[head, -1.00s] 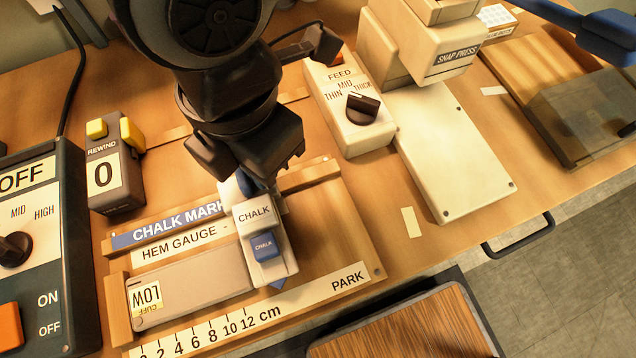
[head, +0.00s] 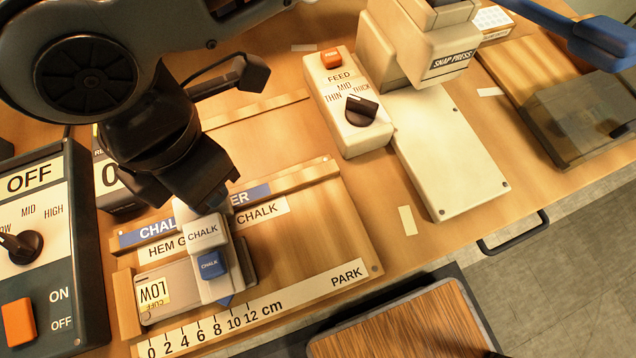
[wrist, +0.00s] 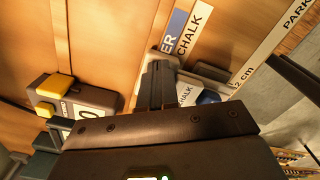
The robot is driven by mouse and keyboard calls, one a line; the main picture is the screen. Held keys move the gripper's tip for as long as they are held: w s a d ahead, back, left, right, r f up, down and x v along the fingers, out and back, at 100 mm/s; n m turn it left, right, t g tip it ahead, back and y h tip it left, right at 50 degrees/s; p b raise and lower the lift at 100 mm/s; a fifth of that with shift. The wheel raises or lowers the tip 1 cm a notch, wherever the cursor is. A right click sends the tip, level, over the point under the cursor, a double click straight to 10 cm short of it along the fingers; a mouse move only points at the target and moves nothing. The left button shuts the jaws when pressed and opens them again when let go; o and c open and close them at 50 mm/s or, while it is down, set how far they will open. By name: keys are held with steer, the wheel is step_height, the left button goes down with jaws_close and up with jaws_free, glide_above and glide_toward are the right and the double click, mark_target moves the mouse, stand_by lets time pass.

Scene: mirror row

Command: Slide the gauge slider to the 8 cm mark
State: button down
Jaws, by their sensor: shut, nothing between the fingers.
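The gauge slider (head: 207,235) is a pale block labelled CHALK with a blue button and a blue pointer at its front. It rides on the hem gauge board (head: 318,240), and its pointer is near the 10 mark of the cm scale (head: 200,333), seemingly just on the 8 side. My gripper (head: 212,200) is shut and points down at the slider's rear end. In the wrist view the shut fingers (wrist: 157,88) are right beside the slider (wrist: 188,92). Whether they touch it is hard to tell.
A grey plate marked LOW (head: 155,296) lies under and left of the slider. A control box with a knob and orange button (head: 40,270) stands at left. The feed box (head: 352,115) and snap press (head: 440,60) stand behind right. The board's PARK side is clear.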

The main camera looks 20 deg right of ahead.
steer(key=shift+a, duration=1.1)
steer(key=shift+r+p, duration=0.1)
steer(key=shift+p, duration=0.25)
step_height(320, 180, up, 7)
steer(key=d+p, duration=0.1)
steer(key=p, duration=0.5)
steer(key=shift+d, duration=0.1)
stand_by(0.5)
